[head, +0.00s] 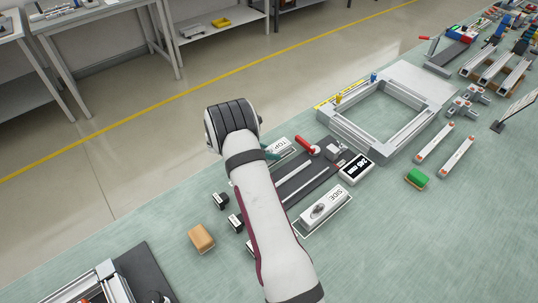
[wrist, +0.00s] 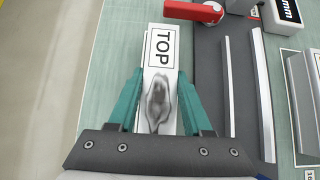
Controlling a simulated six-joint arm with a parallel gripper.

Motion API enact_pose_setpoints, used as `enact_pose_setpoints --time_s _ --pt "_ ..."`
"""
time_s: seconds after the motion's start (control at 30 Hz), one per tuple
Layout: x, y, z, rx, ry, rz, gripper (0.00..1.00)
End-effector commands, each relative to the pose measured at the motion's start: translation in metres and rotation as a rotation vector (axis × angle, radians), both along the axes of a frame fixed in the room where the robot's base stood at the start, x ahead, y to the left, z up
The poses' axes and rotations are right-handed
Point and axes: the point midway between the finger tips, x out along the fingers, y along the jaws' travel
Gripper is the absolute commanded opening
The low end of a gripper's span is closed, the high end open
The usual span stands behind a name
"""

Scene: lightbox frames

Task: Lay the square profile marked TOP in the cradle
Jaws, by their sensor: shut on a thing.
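The square profile marked TOP (wrist: 161,52) is a white bar with a black-framed label and a dark grey blotch. In the wrist view my gripper (wrist: 160,82) has its teal fingers on both sides of it, shut on it. In the head view its TOP end (head: 281,147) shows beyond my gripper (head: 270,153), which is mostly hidden by my arm. I cannot tell whether the profile is lifted. The apparent cradle is a dark bed (head: 307,186) with light rails, just right of the profile; it also shows in the wrist view (wrist: 208,75).
A red clamp handle (head: 307,145) and a 245 mm display (head: 356,168) stand at the bed's far end. A bar marked SIDE (head: 325,207) lies right of the bed. A square frame (head: 352,133) is behind. A tan block (head: 201,238) and black blocks are at left.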

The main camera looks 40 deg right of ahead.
Motion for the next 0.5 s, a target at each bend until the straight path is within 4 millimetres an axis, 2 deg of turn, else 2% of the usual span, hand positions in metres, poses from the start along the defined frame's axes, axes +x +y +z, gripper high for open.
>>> enact_pose_setpoints --time_s 0.17,0.27,0.43,0.5 --pt "0.0 0.0 0.003 0.0 -0.001 0.0 0.0" --pt "0.001 0.0 0.012 0.0 -0.003 -0.001 0.0" --pt "0.001 0.0 0.043 -0.001 -0.005 -0.002 0.0" --pt "-0.015 -0.008 0.052 -0.001 -0.001 -0.003 0.0"
